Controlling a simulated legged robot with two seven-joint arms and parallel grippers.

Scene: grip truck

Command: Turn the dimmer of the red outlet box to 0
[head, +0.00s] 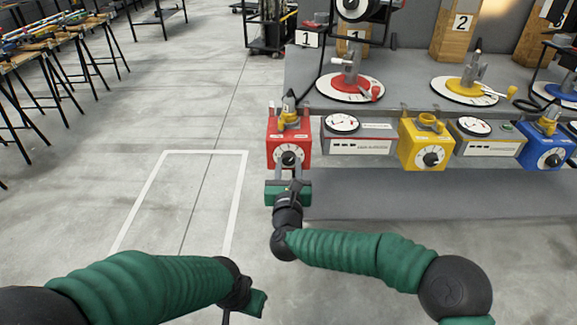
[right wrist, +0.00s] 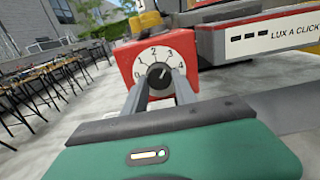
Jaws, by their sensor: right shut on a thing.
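The red outlet box (head: 274,150) is at the front edge of the grey workbench, left end, in the head view. Its white dial and black dimmer knob (head: 289,158) face me. In the right wrist view, the red box (right wrist: 125,57) has a dial with numbers; 2, 3 and 4 are readable around the black knob (right wrist: 158,77). The knob's mark seems to point up and right; its exact setting is unclear. My right gripper (head: 289,172) is shut on the knob, with fingers either side that hide the lower dial. My left gripper (head: 256,302) is low and apart from the box; its jaws are unclear.
A yellow outlet box (head: 411,154) and a blue outlet box (head: 533,156) stand further right along the bench (head: 400,93). Gauge panels sit between the boxes. Red, yellow and blue devices stand on the bench top.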

